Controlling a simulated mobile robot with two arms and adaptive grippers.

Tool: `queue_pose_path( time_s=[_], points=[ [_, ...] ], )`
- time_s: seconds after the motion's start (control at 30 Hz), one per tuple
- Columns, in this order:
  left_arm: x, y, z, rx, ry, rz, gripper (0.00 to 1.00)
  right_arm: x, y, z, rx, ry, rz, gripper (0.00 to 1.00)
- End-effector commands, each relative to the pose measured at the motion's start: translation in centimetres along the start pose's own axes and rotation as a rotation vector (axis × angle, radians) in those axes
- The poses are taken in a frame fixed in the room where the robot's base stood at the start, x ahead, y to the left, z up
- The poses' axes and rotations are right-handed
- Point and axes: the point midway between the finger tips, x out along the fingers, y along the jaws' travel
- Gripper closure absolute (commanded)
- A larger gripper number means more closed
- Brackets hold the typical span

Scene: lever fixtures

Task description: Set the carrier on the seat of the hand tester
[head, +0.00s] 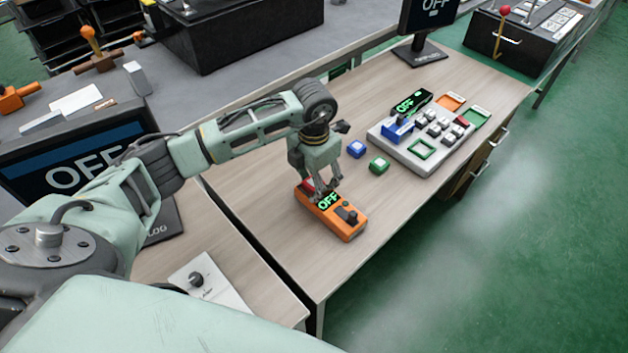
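The orange hand tester (331,212) lies on the wooden table, with a lit green OFF display and a dark knob at its near end. My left gripper (323,190) points down over its far end, its fingertips close to the display. A small red piece (307,185) shows beside the fingers at that end. I cannot tell whether it is a carrier or part of the tester, or whether the fingers hold it. The fingers partly hide the tester's far end and any seat there. My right gripper is not in view.
A monitor (80,170) stands at left. The table's near right part is clear.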

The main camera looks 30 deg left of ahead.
Motion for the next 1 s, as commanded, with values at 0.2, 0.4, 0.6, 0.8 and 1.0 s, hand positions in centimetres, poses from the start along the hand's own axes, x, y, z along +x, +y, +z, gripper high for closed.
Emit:
queue_pose_path(
  time_s=[0.2, 0.4, 0.6, 0.8, 1.0],
  points=[
    [0.2, 0.0, -0.3, 0.001, 0.011, 0.000, 0.49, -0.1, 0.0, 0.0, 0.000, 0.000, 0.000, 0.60],
    [-1.7, 0.0, -0.2, 0.001, 0.006, 0.000, 0.49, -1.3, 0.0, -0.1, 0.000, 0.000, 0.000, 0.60],
    [-6.1, 0.1, 0.1, 0.001, -0.003, 0.003, 0.49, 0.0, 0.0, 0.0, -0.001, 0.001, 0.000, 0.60],
    [-10.4, 0.1, 0.1, 0.000, -0.003, 0.002, 0.49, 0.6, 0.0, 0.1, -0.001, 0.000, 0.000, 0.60],
    [-12.8, 0.0, 0.0, 0.000, -0.001, 0.000, 0.49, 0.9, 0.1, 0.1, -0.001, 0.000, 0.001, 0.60]
  ],
)
